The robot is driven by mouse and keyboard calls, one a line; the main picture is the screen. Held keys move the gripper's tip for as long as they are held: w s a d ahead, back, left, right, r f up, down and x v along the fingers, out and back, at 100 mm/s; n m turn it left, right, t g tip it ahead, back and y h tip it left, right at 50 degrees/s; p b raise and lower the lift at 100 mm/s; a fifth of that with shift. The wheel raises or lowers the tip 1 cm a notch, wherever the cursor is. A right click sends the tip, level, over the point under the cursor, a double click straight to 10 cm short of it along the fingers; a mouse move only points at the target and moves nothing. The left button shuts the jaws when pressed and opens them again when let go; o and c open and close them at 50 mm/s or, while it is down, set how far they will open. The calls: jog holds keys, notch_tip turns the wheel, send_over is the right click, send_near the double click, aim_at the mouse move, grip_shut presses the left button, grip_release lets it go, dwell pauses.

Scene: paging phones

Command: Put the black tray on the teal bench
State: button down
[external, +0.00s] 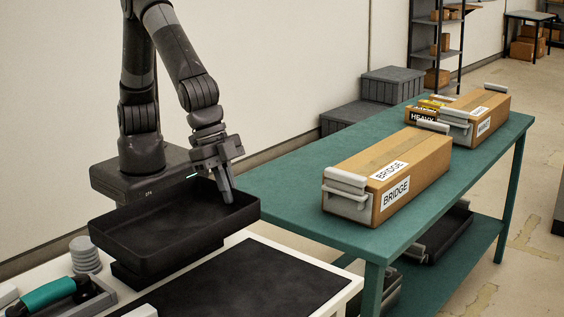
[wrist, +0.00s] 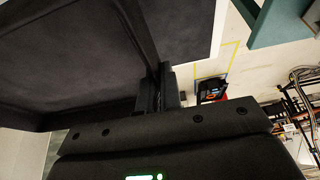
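The black tray (external: 150,252) is a shallow, empty, open box at the left, above the white table. A dark block shows beneath it; I cannot tell whether the tray rests on it. My gripper (external: 229,194) points down at the tray's right part, with its fingers at the wall. In the wrist view the tray (wrist: 60,60) fills the upper left, and my gripper (wrist: 163,88) has its fingers close around the tray's wall. The teal bench (external: 285,190) stands to the right of the tray; its front left top is bare.
A cardboard box marked BRIDGE (external: 405,165) with grey handles stands mid-bench, with another box (external: 478,115) behind. Grey crates (external: 390,87) stand behind the bench. The white table (external: 335,285) holds a black mat (external: 250,280), grey discs (external: 85,255) and a teal-handled tool (external: 48,294).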

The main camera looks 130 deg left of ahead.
notch_tip(320, 180, up, 7)
jog(key=s+a+f+n+g+y, duration=0.1)
jog(key=s+a+n+g+y, duration=0.15)
jog(key=a+n, duration=0.65)
jog(key=s+a+f+n+g+y, duration=0.15)
jog(key=s+a+n, duration=0.25)
jog(key=a+n, duration=0.55)
jog(key=s+a+r+n+g+h, duration=0.2)
jog(key=s+a+n+g+h, duration=0.25)
jog(key=s+a+n, duration=1)
notch_tip(320, 180, down, 11)
jog(key=w+n, duration=0.2)
jog(key=n, duration=0.1)
jog(key=shift+g+y, duration=0.25)
jog(key=a+f, duration=0.2)
jog(key=a, duration=0.2)
jog(key=a+f, duration=0.2)
jog(key=a, duration=0.2)
jog(key=a+f, duration=0.3)
jog(key=a, duration=0.1)
jog(key=shift+w+a, duration=0.2)
jog(key=shift+a, duration=0.1)
jog(key=shift+f, duration=2.1)
